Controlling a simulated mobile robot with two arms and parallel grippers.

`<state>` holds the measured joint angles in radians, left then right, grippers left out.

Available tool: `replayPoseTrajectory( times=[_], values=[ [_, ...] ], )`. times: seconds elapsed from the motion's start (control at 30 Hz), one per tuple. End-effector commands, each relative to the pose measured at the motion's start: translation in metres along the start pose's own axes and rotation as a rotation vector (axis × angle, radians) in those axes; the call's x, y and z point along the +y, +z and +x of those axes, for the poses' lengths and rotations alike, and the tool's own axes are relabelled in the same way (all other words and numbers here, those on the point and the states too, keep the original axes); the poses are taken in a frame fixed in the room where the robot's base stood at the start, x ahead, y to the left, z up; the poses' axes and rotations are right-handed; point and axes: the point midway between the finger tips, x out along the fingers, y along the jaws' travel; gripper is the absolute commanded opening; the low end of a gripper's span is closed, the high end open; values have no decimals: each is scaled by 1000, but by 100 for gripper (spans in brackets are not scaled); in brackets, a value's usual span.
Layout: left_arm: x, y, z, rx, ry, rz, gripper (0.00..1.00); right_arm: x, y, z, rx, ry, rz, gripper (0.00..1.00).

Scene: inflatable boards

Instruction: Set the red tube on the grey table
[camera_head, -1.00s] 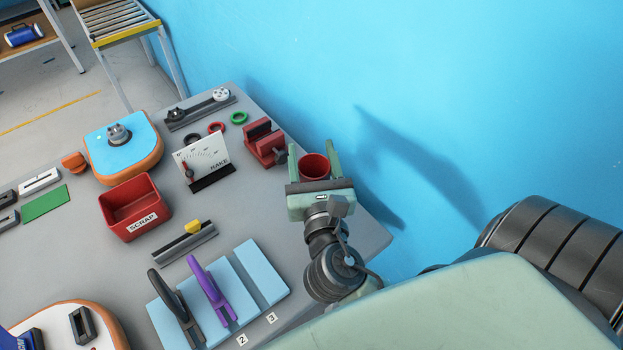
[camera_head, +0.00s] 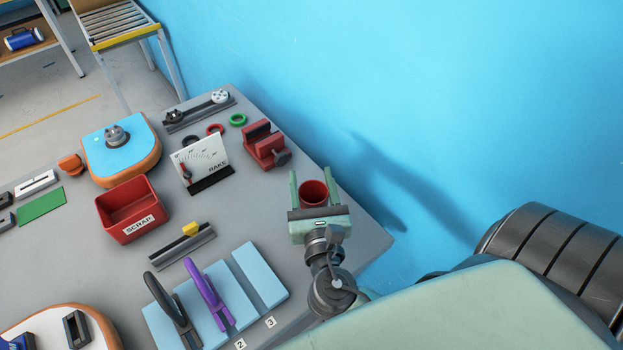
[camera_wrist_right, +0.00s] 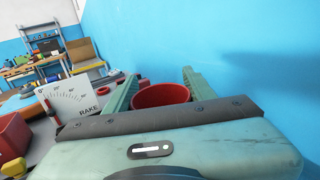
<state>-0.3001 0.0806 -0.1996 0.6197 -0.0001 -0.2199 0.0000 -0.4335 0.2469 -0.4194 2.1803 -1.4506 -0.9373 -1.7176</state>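The red tube (camera_head: 314,193) is a short, open-topped cylinder near the right edge of the grey table (camera_head: 362,238). My right gripper (camera_head: 313,181) has its two pale green fingers on either side of the tube and is shut on it. The tube is upright, with its open end facing up. It also shows in the right wrist view (camera_wrist_right: 160,96) between the fingers. The tube's lower end is hidden, so I cannot tell whether it touches the table. My left gripper is not in view.
A red vise (camera_head: 264,147) and a white gauge panel (camera_head: 202,160) stand left of the tube. A red scrap bin (camera_head: 130,210), a blue rack with clamps (camera_head: 262,275) and a grey rail (camera_head: 183,247) are further left. A blue wall (camera_head: 450,110) is close on the right.

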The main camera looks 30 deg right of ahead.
Motion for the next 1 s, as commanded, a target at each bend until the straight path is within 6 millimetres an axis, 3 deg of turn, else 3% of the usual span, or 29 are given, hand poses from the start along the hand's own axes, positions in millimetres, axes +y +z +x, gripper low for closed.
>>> replayPoseTrajectory(
  times=[0.03,0.07,0.47,1.0],
  values=[
    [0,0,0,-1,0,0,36,0,0,0,1,0,0,68],
    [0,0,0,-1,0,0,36,0,0,0,1,0,0,75],
    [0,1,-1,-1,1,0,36,0,3,-2,1,0,0,75],
    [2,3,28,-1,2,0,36,0,0,-103,4,0,0,75]
  ],
)
